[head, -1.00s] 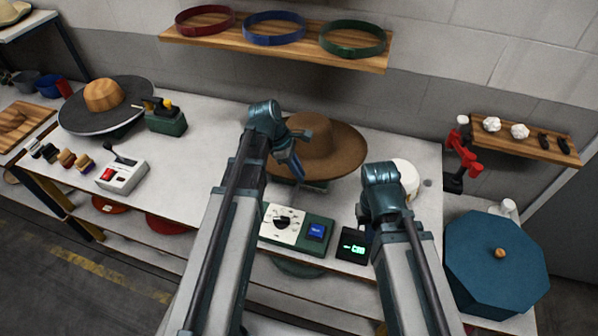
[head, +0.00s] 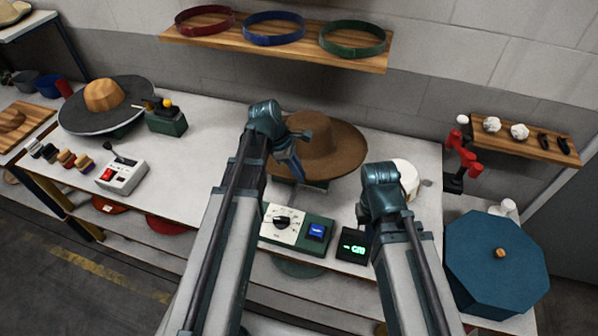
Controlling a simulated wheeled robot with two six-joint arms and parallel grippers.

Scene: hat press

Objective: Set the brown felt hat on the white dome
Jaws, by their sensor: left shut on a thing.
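The brown felt hat (head: 337,150) is in the middle of the head view, above the white table, crown up. My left gripper (head: 295,160) is at the left side of its brim and is shut on it. The gripper hides part of that brim. A white rounded thing (head: 409,178), perhaps the white dome, shows partly to the right of the hat, behind my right wrist. My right gripper (head: 385,205) is in front of it, pointing away from me; its fingers are hidden, so I cannot tell their state.
A control panel (head: 283,221) with a dial and a blue button stands at the front, beside a small green display (head: 353,248). A shelf (head: 215,40) with coloured bands hangs behind. A blue octagonal box (head: 495,262) is at the right.

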